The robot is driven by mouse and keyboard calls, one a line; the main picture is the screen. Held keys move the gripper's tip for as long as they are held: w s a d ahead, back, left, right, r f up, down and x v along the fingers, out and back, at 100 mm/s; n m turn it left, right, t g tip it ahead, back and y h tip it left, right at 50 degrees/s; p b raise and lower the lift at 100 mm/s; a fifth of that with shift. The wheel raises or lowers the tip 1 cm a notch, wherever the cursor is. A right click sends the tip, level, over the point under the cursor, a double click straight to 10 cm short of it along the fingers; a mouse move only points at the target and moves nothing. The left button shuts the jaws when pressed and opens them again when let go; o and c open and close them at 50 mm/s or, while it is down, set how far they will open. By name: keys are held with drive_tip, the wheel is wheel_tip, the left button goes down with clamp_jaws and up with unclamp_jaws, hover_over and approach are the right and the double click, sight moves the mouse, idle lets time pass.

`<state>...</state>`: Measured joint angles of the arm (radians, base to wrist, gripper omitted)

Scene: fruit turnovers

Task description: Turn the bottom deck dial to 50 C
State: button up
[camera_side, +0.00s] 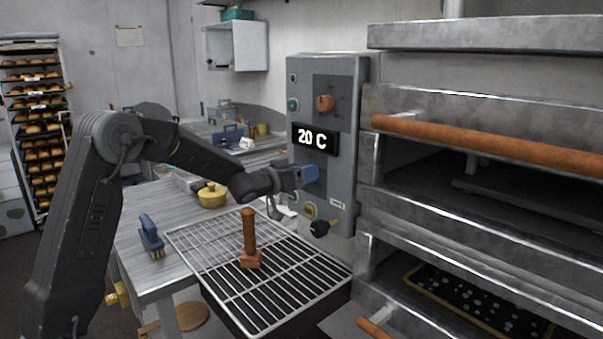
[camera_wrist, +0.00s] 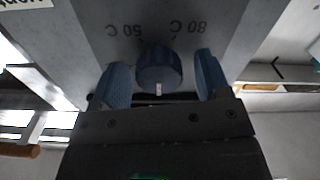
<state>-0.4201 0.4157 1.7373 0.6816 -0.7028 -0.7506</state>
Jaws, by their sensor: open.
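The dark blue dial (camera_wrist: 159,66) sits on the grey control panel between my gripper's two blue fingers in the wrist view. My gripper (camera_wrist: 160,82) is open, one finger on each side of the dial; gaps show, and I cannot tell of any contact. A white mark on the dial's rim faces the bottom of the wrist picture, away from the upside-down labels "50 C" (camera_wrist: 125,30) and "80 C" (camera_wrist: 188,26). In the side view my gripper (camera_side: 308,174) is at the panel below a display (camera_side: 315,139) reading "20 C", and its fingers largely hide the dial.
An orange dial (camera_side: 324,103) is higher on the panel and a black knob (camera_side: 319,228) is below my gripper. A wire rack (camera_side: 205,254) with a wooden-handled tool (camera_side: 250,238) lies below. Oven decks with an orange handle (camera_side: 480,143) stand at right.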

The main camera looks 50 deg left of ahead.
drive_tip(key=shift+c, duration=0.4)
drive_tip(key=c, duration=0.8)
drive_tip(key=shift+c, duration=0.2)
